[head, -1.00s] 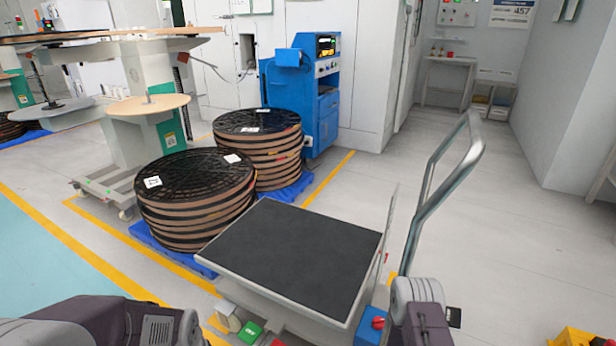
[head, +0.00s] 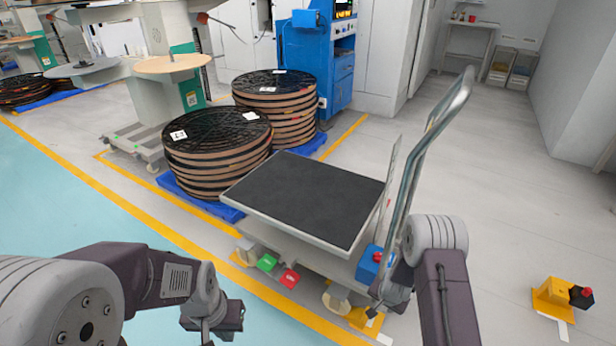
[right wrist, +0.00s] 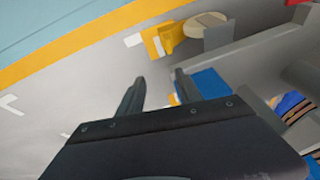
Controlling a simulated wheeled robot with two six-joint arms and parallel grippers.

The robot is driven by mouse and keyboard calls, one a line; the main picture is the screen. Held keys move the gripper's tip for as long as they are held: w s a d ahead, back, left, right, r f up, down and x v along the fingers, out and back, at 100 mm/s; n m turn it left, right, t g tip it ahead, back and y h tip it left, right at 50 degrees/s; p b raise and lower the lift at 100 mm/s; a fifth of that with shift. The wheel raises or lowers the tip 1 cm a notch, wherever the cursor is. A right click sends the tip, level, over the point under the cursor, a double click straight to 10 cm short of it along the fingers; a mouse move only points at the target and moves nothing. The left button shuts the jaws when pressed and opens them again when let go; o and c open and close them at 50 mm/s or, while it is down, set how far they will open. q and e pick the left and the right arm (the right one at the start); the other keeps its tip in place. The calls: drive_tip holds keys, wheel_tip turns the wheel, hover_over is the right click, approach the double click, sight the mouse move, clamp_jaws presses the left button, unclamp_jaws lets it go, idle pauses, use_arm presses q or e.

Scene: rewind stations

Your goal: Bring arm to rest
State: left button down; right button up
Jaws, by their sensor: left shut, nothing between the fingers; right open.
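My left arm comes in at the lower left of the head view, bent, with its dark left gripper (head: 208,333) pointing down over the floor. It is shut and empty, and its tips are cut off by the bottom edge. My right arm is at the lower right, and its dark hand is beside the handle end of the cart. In the right wrist view my right gripper (right wrist: 158,92) is open with nothing between its two fingers. Floor and cart parts lie beyond it.
A platform cart (head: 309,198) with a dark top and metal handle (head: 428,135) stands in front of me. Behind it are two reel stacks (head: 216,150) on blue pallets and a blue machine (head: 318,65). A yellow block (head: 553,297) sits at right. Floor right of the cart is mostly clear.

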drive_tip(key=s+a+r+n+t+y+p, duration=0.1)
drive_tip(key=a+r+n, duration=0.15)
drive_tip(key=r, duration=0.95)
drive_tip(key=s+a+r+n+t+p, duration=0.1)
drive_tip(key=a+r, duration=0.2)
drive_tip(key=r, duration=0.9)
drive_tip(key=s+r+n+g+p, duration=0.15)
drive_tip(key=s+n+g, duration=0.3)
drive_tip(key=s, duration=1.25)
wheel_tip(320, 180, up, 37)
drive_tip(key=p, duration=3.7)
drive_tip(key=shift+a+m, duration=0.3)
drive_tip(key=shift+m, duration=0.1)
drive_tip(key=shift+w+f, duration=0.1)
drive_tip(key=shift+w, duration=0.05)
